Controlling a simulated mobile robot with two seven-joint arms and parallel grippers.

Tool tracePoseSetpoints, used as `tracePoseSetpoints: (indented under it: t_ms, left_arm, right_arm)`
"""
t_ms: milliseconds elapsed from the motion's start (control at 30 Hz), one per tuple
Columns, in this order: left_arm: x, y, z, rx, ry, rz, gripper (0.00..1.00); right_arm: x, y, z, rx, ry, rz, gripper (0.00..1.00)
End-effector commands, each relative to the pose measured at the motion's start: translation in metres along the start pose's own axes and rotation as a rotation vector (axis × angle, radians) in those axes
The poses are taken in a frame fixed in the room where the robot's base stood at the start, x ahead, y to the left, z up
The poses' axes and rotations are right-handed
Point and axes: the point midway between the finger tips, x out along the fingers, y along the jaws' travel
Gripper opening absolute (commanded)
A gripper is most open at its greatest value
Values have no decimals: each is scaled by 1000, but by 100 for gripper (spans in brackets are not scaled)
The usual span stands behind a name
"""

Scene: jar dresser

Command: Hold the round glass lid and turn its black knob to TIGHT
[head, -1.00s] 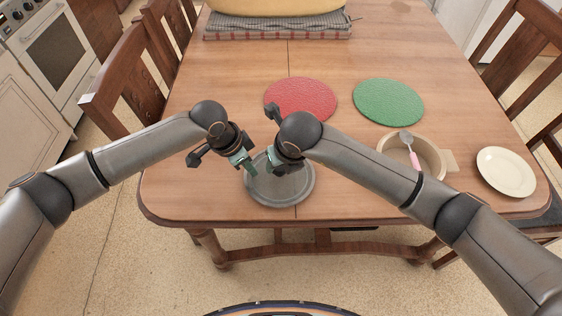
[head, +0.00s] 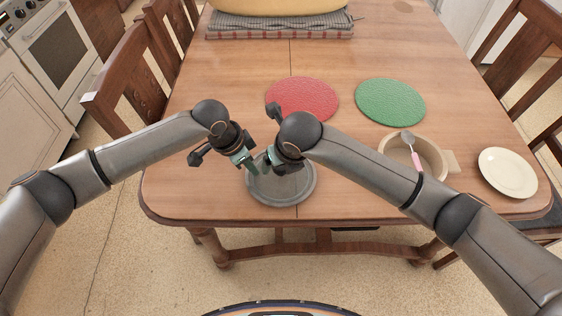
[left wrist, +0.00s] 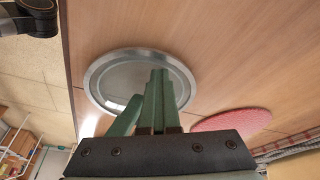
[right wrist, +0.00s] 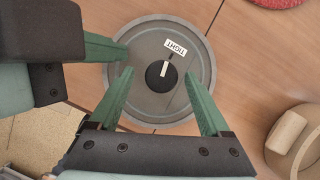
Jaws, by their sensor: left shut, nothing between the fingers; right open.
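The round glass lid (head: 292,190), grey with a pale rim, lies flat near the table's front edge. In the right wrist view the lid (right wrist: 130,86) shows its black knob (right wrist: 157,83) in the middle, with a white line pointing roughly toward the TIGHT label (right wrist: 175,48). My left gripper (head: 253,169) is shut and empty at the lid's left side; its fingertip (right wrist: 122,50) overlaps the rim. I cannot tell whether it touches. My right gripper (right wrist: 160,80) is open, its fingers apart on either side of the knob, not closed on it. In the head view the knob is hidden.
A red mat (head: 302,98) and a green mat (head: 390,101) lie behind the lid. To the right are a beige pot (head: 436,150) with a pink-handled spoon (head: 414,158) and a cream plate (head: 508,172). My two grippers are close together over the lid.

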Motion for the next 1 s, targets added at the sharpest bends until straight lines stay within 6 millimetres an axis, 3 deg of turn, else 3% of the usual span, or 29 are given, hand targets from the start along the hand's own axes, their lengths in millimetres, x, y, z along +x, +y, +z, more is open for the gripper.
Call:
tracePoseSetpoints:
  t_ms: [133, 267, 700, 1000]
  left_arm:
    - [6, 3, 6, -1, -14, 7, 0]
    - [6, 3, 6, -1, -14, 7, 0]
    - [6, 3, 6, -1, -14, 7, 0]
    - [6, 3, 6, -1, -14, 7, 0]
  right_arm:
    - [-3, -1, 0, 0, -1, -2, 81]
    - [-19, 0, 1, -1, -4, -1, 81]
    - [-106, 0, 0, -1, -5, -1, 81]
    - [-121, 0, -1, 0, -1, -1, 81]
